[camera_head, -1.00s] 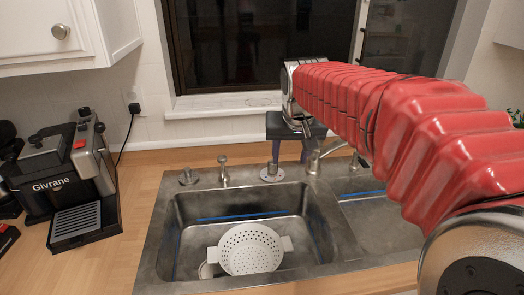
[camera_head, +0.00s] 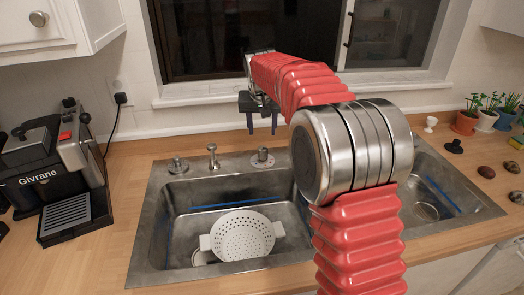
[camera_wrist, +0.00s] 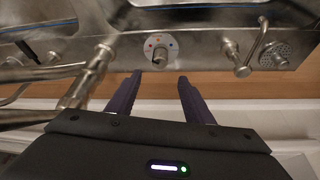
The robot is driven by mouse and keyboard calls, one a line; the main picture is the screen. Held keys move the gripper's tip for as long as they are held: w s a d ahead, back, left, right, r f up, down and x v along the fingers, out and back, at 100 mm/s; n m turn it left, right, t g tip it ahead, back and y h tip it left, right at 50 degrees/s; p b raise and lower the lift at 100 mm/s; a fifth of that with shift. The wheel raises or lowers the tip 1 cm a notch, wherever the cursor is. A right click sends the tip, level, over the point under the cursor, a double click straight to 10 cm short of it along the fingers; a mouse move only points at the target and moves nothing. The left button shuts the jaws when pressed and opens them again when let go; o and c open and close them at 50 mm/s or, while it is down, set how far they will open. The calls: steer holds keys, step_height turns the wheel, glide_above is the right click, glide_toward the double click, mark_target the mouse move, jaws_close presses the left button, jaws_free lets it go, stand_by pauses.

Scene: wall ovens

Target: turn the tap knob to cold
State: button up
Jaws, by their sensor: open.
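The tap knob (camera_wrist: 160,52) is a small metal knob on a round pale plate with small coloured marks. The way it points is hard to make out. In the head view the knob (camera_head: 262,155) stands on the sink's back rim. My gripper (camera_wrist: 159,76) has two dark purple fingers, apart and empty. In the wrist view the fingertips lie just short of the knob, one to each side of its line, with no visible contact. In the head view my gripper (camera_head: 262,130) hangs behind and above the knob.
The steel sink (camera_head: 165,235) holds a white colander (camera_head: 243,236). A soap dispenser (camera_head: 213,157) and a round fitting (camera_head: 178,166) stand left of the knob. The tap (camera_wrist: 70,95) shows at left in the wrist view. A coffee machine (camera_head: 60,165) and potted plants (camera_head: 487,120) flank the sink.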

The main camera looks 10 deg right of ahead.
mark_target(263, 148)
steer(key=shift+w+f, duration=0.1)
steer(key=shift+f, duration=0.05)
steer(key=x, duration=1.3)
steer(key=shift+w+f, duration=0.1)
steer(key=shift+f, duration=0.15)
